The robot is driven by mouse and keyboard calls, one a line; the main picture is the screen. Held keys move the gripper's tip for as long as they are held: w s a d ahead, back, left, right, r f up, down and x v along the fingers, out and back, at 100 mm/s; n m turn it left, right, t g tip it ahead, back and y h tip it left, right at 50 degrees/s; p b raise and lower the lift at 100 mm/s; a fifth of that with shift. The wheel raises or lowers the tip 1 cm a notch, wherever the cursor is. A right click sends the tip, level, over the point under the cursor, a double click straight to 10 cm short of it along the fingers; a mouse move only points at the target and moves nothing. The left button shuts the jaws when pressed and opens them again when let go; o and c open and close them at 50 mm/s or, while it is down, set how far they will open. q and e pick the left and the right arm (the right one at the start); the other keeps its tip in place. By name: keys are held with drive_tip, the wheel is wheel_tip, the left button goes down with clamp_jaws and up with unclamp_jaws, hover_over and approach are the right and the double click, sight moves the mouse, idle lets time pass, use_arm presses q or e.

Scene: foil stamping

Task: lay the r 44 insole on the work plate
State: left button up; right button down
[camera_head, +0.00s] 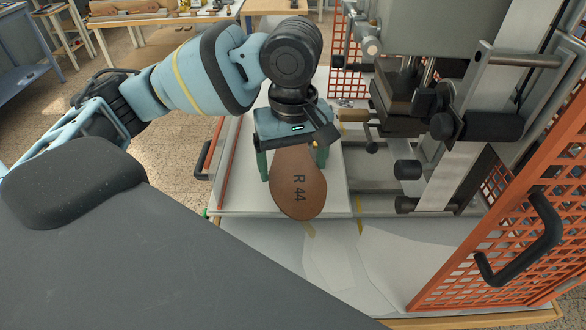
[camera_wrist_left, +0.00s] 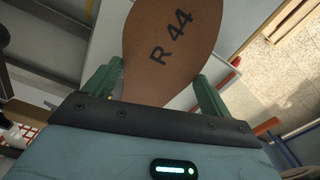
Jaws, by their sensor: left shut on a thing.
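The brown R 44 insole (camera_head: 298,192) is in my left gripper (camera_head: 292,164), held between its green fingers over a pale flat surface beside the press. Its printed "R 44" reads clearly, and its rounded end points toward the bottom of the head view. In the left wrist view the insole (camera_wrist_left: 168,42) shows between the two fingers of the left gripper (camera_wrist_left: 158,80). The insole's other end is hidden by the gripper body in the head view. I cannot tell for sure which pale surface is the work plate. My right gripper is out of view.
The press (camera_head: 410,95) with dark levers and knobs stands right of the insole. An orange mesh guard (camera_head: 515,215) with a black handle is at the right. Pale flat cut shapes (camera_head: 385,262) lie on the front surface. A wooden bench (camera_head: 165,45) stands behind.

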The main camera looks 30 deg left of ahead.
sight(293, 170)
use_arm(q)
drive_tip(key=shift+f, duration=1.3)
drive_tip(key=shift+f, duration=0.15)
drive_tip(key=o, duration=0.9)
drive_tip(key=shift+c, duration=0.2)
wheel_tip(293, 170, up, 12)
drive_tip(key=shift+r, duration=0.2)
